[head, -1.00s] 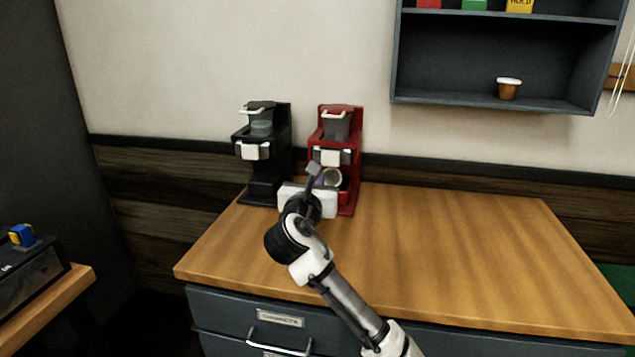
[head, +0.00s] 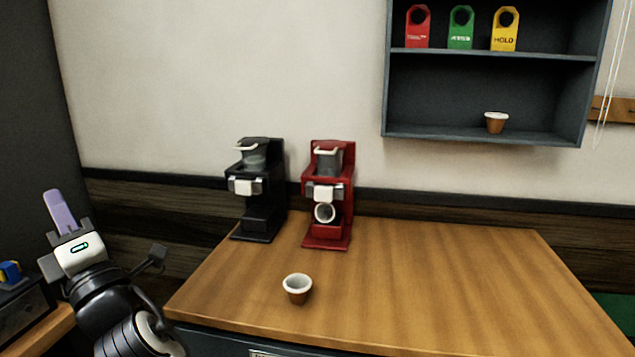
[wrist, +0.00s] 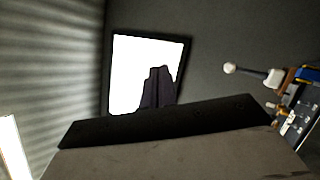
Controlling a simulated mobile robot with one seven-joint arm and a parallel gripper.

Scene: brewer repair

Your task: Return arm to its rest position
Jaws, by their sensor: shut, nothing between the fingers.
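My gripper (head: 60,212) is raised at the left of the head view, clear of the counter and away from the brewers. Its purple fingers are together and empty, pointing up. In the wrist view the fingers (wrist: 157,90) show dark against a bright panel. My arm is folded low at the left. The red brewer (head: 343,228) and the black brewer (head: 265,217) stand upright at the back of the wooden counter (head: 430,280). A round white-rimmed piece (head: 324,212) sits in the front of the red brewer.
A brown cup with a white rim (head: 297,289) stands near the counter's front left; the counter's right side is clear. A wall shelf (head: 480,136) holds a similar cup (head: 496,123) and coloured tags. A dark box (head: 22,308) is at the left.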

